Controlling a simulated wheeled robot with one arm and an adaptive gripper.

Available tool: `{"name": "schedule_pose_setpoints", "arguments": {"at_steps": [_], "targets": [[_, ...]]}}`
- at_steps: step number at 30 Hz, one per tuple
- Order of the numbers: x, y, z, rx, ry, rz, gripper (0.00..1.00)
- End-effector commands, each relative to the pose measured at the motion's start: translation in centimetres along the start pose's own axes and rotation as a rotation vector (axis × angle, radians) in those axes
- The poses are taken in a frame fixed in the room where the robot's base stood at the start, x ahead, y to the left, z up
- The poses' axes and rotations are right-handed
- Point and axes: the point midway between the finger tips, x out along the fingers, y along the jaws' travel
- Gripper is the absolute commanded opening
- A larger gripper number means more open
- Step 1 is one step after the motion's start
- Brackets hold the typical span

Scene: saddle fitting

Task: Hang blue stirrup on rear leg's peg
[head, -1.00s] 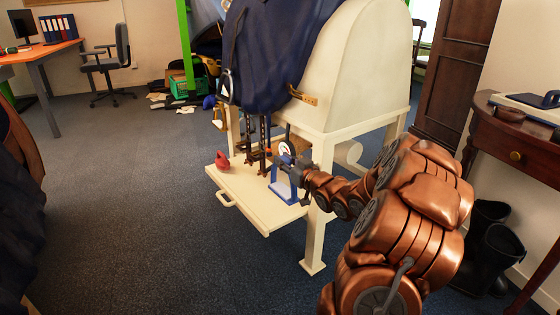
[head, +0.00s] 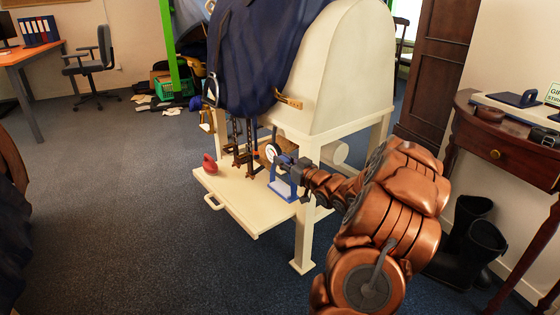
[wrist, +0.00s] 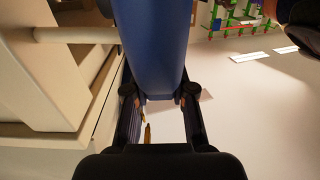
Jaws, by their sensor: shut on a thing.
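The blue stirrup (head: 284,188) is held upright just above the cream pull-out shelf in the head view. My gripper (head: 290,166) is shut on its upper part. In the wrist view the stirrup (wrist: 155,45) runs up between the two fingers of my gripper (wrist: 160,97) and hides much of the middle. In the wrist view, a horizontal cream rod (wrist: 78,35) extends from a cream post at left towards the stirrup. I cannot tell whether this rod is the peg.
The shelf (head: 250,215) bears a red object (head: 210,164). A round dial (head: 270,152) stands beside my gripper. Dark straps hang from the navy saddle cover (head: 245,55). A wooden side table (head: 480,140) and black boots (head: 475,235) are at right. Floor at left is clear.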

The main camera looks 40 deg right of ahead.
Motion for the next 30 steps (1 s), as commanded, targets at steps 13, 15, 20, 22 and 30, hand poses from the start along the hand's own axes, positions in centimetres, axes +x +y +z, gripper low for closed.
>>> {"name": "schedule_pose_setpoints", "arguments": {"at_steps": [13, 15, 20, 22, 30], "targets": [[0.0, 2.1, 0.2, 0.002, 0.000, 0.000, 0.00], [0.0, 2.5, 0.1, 0.000, 0.000, 0.000, 0.00], [0.0, 3.3, 0.1, 0.000, 0.001, 0.001, 0.00], [0.0, 3.6, 0.2, -0.001, 0.001, 0.000, 0.00], [0.0, 4.5, 1.0, 0.004, -0.001, -0.001, 0.00]]}}
